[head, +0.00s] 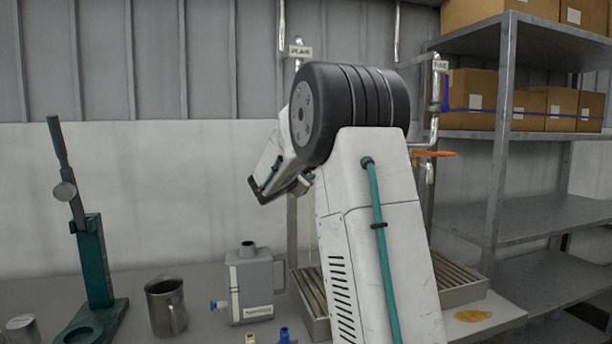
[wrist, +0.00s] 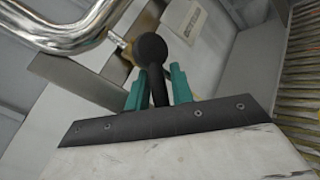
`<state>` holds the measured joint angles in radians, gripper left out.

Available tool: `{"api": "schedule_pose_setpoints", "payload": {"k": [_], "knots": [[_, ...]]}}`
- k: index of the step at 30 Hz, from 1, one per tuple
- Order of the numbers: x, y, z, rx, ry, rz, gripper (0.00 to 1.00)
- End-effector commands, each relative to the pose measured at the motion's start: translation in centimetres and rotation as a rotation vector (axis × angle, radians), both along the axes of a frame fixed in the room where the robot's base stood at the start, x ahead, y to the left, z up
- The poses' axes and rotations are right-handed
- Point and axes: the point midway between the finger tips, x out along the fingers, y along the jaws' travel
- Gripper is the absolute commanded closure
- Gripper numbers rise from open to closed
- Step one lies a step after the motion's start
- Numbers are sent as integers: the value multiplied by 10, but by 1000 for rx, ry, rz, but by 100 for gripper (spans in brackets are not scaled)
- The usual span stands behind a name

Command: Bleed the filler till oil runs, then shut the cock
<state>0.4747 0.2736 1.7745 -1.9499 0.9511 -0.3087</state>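In the wrist view my gripper (wrist: 157,88) has its two green fingers either side of the dark stem of a black ball-ended lever (wrist: 150,50). The gaps are too small to tell whether they grip it. A brass-coloured fitting (wrist: 118,44) and a shiny pipe (wrist: 85,30) show beside the lever. In the head view my arm hides the fingers and lever. A left pipe (head: 292,225) with a label that seems to read PLAIN stands behind my arm. A thin pale yellowish streak (head: 312,235) hangs beside it; I cannot tell if it is running oil.
A grey can (head: 256,285), metal mug (head: 166,306) and green lever stand (head: 92,265) are on the left.

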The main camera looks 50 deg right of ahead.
Motion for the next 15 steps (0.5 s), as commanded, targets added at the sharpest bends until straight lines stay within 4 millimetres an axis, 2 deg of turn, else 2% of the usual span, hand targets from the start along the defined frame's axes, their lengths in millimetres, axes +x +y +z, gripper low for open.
{"api": "schedule_pose_setpoints", "payload": {"k": [8, 9, 11, 12, 15], "knots": [[1, -3, 0, 1, 0, 1, 77], [1, -3, 0, 1, -1, 1, 80], [1, -3, 0, 1, -1, 1, 96], [1, -3, 0, 1, -1, 1, 100], [1, -3, 0, 1, -1, 1, 100]]}}
